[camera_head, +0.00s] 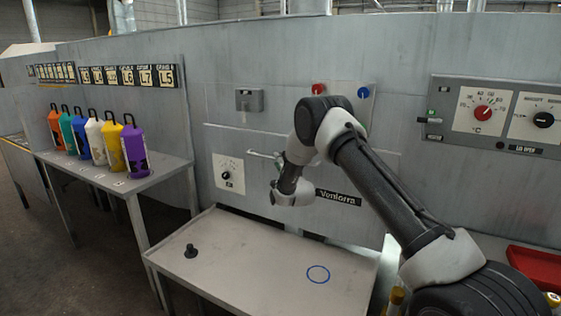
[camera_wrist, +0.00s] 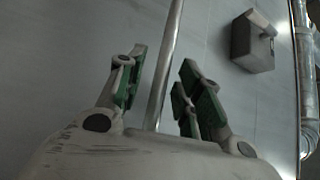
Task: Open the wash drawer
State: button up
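The wash drawer front appears to be the grey panel with the "Ventorra" label (camera_head: 337,197); it looks flush with the machine face. A thin metal bar handle (camera_head: 261,154) sticks out at its upper left. My gripper (camera_head: 279,160) is at this handle, partly hidden by my own wrist. In the wrist view, the handle bar (camera_wrist: 166,62) runs between the green-padded fingers of my gripper (camera_wrist: 162,82). The fingers are apart, with visible gaps on both sides of the bar.
A grey table (camera_head: 230,258) with a black knob-like piece (camera_head: 191,251) and a blue ring mark (camera_head: 318,274) stands below. Several coloured bottles (camera_head: 134,150) stand on a side table at left. A dial panel (camera_head: 484,112) is at right, a red tray (camera_head: 535,268) below it.

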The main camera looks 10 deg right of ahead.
jog(key=shift+w+r, duration=0.1)
jog(key=shift+w, duration=0.3)
grip_shut()
jog(key=shift+a, duration=0.1)
